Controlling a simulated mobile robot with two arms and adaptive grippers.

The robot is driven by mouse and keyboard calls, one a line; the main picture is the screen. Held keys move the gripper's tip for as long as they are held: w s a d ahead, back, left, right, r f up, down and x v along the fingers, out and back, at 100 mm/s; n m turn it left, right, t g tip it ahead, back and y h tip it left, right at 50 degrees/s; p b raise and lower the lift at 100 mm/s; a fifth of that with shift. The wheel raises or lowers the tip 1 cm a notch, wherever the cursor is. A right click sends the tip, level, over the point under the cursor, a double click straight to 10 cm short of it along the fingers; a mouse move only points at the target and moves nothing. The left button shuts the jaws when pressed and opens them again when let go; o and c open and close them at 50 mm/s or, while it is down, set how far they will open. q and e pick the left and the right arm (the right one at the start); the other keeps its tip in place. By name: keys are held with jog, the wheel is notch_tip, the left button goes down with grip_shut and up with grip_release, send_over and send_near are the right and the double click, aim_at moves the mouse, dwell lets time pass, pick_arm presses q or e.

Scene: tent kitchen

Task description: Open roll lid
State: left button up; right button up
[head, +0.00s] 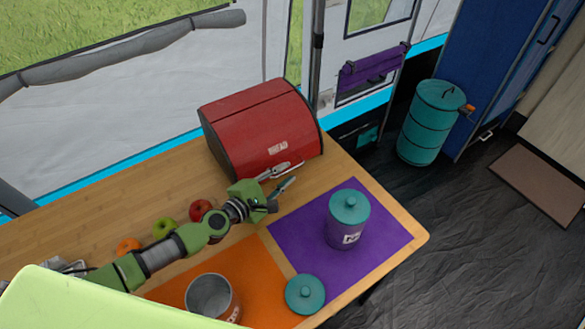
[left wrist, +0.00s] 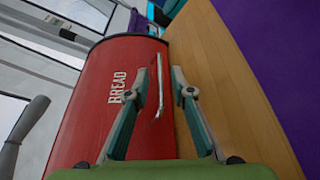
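The red bread box (head: 258,125) stands at the back of the wooden table, with its curved roll lid down and a BREAD label on its front. A thin metal handle (left wrist: 158,85) runs along the lid's lower edge. My left gripper (head: 283,179) is in front of the lid at the handle. In the left wrist view, the gripper (left wrist: 160,72) is open, with the handle appearing between its two fingers. I cannot tell whether a finger touches it. The inside of the box is hidden. My right gripper is not in view.
On the table (head: 100,195) are a red apple (head: 200,208), a green apple (head: 164,228), an orange fruit (head: 128,245), a lidded canister (head: 347,225) on a purple mat, an open pot (head: 211,298) and a loose teal lid (head: 305,294). Tent wall stands behind.

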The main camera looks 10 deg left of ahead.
aim_at(290, 170)
pick_arm(q)
jog(key=shift+b+x, duration=0.3)
jog(key=shift+x, duration=1.8)
grip_shut()
